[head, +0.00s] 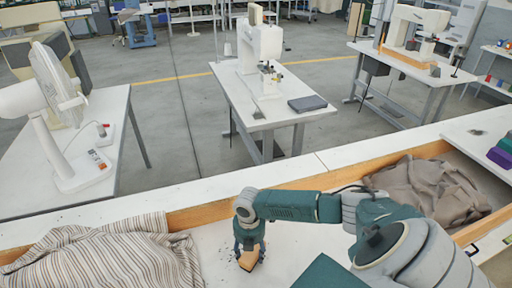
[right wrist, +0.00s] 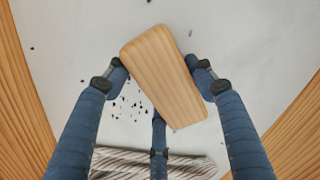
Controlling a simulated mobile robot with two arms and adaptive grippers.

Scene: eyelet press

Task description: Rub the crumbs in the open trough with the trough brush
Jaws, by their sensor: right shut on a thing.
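The trough brush (head: 249,260) has a pale wooden block. In the right wrist view the block (right wrist: 162,75) lies tilted between the fingers, its bristles hidden. My right gripper (head: 249,246) is shut on it, low over the white floor of the open trough (head: 305,240). I cannot tell whether the bristles touch the floor. Dark crumbs (right wrist: 128,104) lie in a cluster beside the brush in the right wrist view, with a few scattered further out. In the head view they are tiny specks just left of the brush. My left gripper is not in view.
A striped cloth (head: 105,260) lies in the trough to the left, a grey-brown cloth (head: 430,185) to the right. Wooden trough walls (right wrist: 25,90) flank the brush. Behind stand a white fan (head: 55,110) and a sewing machine (head: 262,55) on tables.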

